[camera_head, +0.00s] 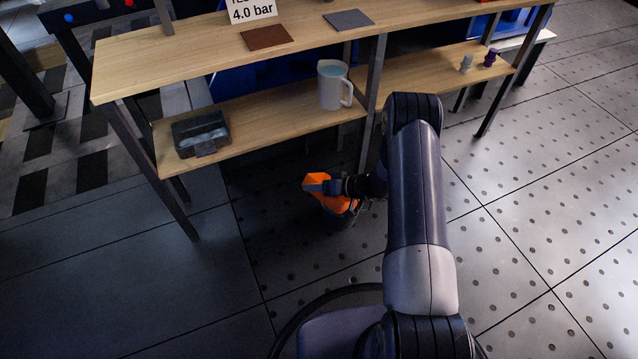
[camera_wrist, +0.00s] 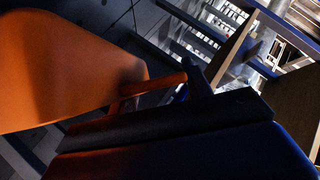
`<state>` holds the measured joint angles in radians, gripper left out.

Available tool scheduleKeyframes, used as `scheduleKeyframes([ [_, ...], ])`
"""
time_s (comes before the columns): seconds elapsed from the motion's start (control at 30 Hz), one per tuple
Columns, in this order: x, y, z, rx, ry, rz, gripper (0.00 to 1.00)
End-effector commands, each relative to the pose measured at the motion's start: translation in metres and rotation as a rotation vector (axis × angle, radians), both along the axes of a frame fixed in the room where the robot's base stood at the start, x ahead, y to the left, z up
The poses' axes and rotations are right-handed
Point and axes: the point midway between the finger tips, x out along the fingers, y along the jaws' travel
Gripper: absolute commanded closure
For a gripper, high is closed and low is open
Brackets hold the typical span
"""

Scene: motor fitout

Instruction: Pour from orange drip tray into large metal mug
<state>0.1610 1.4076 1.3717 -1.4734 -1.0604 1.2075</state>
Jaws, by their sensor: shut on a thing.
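My gripper (camera_head: 319,183) is shut on the orange drip tray (camera_head: 341,204) and holds it in front of the shelf unit, below the lower shelf's level. In the wrist view the tray (camera_wrist: 65,70) fills the left side, and its thin orange handle meets the dark gripper parts (camera_wrist: 190,85). The tray appears tilted; its inside and contents cannot be made out. A large pale grey mug (camera_head: 331,92) with a handle on its right stands upright on the lower shelf, with a light bluish surface inside its rim. It is behind and above my gripper, apart from the tray.
The lower shelf (camera_head: 270,127) also holds a dark box (camera_head: 201,134) at left and small grey and purple items (camera_head: 490,58) at right. The upper board (camera_head: 200,48) overhangs the shelf. A metal post (camera_head: 374,75) stands just right of the mug. Floor at right is clear.

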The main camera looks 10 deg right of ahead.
Motion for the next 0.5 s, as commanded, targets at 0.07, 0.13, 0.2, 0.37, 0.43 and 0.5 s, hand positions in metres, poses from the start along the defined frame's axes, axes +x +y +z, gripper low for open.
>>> scheduleKeyframes([
  [0.07,-0.003,0.005,-0.005,-0.036,-0.032,0.001,0.98],
  [0.13,-0.005,0.007,-0.008,-0.061,-0.054,0.001,0.98],
  [0.2,-0.006,0.007,-0.009,-0.075,-0.066,0.0,0.98],
  [0.37,-0.01,0.012,-0.014,-0.128,-0.111,0.001,0.98],
  [0.43,-0.012,0.014,-0.017,-0.167,-0.143,0.001,0.98],
  [0.5,-0.014,0.016,-0.02,-0.199,-0.171,0.001,0.98],
])
